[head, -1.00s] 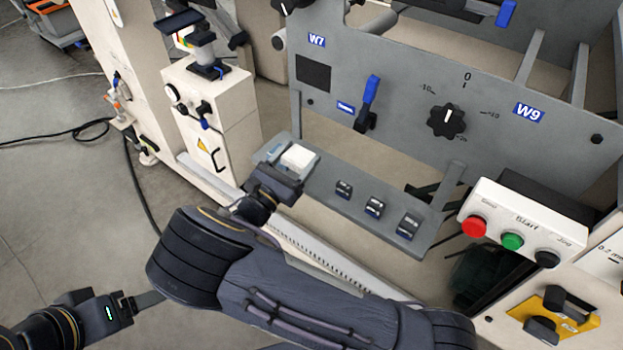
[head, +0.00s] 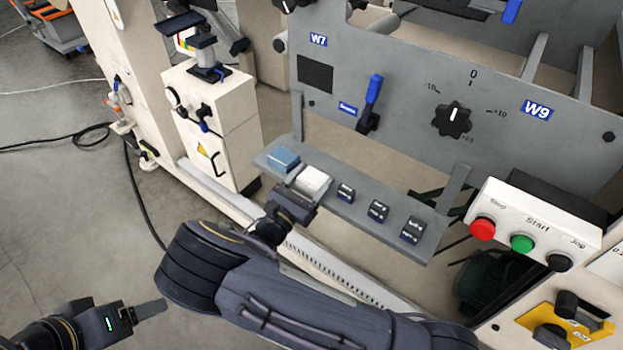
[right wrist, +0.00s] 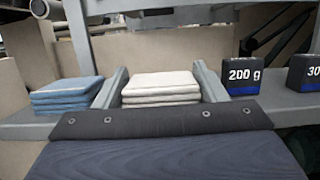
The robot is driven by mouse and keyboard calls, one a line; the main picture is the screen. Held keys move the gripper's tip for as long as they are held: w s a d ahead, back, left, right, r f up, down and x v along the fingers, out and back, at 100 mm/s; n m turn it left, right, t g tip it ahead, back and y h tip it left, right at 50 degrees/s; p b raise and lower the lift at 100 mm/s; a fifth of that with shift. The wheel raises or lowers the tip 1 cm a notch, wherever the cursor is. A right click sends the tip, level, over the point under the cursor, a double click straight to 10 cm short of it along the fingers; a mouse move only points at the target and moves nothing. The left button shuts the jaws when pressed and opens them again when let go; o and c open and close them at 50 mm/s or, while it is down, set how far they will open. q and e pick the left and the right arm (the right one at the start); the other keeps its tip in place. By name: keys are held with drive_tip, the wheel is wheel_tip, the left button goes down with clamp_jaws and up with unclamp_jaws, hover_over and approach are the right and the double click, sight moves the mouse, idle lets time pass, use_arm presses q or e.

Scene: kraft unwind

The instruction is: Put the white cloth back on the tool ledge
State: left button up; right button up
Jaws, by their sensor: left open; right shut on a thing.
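The white cloth (head: 313,180) is a folded stack at the left part of the grey tool ledge (head: 361,204), beside the folded blue cloth (head: 283,160). My right gripper (head: 303,191) is shut on the white cloth from the front. In the right wrist view the white cloth (right wrist: 160,86) lies flat between the two fingers, level with the blue cloth (right wrist: 66,96). The fingers hide its lower edge, so I cannot tell whether it rests on the ledge. My left gripper (head: 150,309) is open and empty at the lower left, away from the ledge.
Several black weights stand on the ledge to the right of the white cloth, the nearest marked 200 g (right wrist: 241,76). A panel with a black knob (head: 453,116) rises behind the ledge. A start button box (head: 530,228) is at the right.

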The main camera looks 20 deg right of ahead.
drive_tip(key=o, duration=1.1)
drive_tip(key=shift+c, duration=0.2)
drive_tip(key=shift+r, duration=0.15)
drive_tip(key=p+v, duration=0.1)
drive_tip(key=v, duration=1.1)
drive_tip(key=shift+a, duration=0.1)
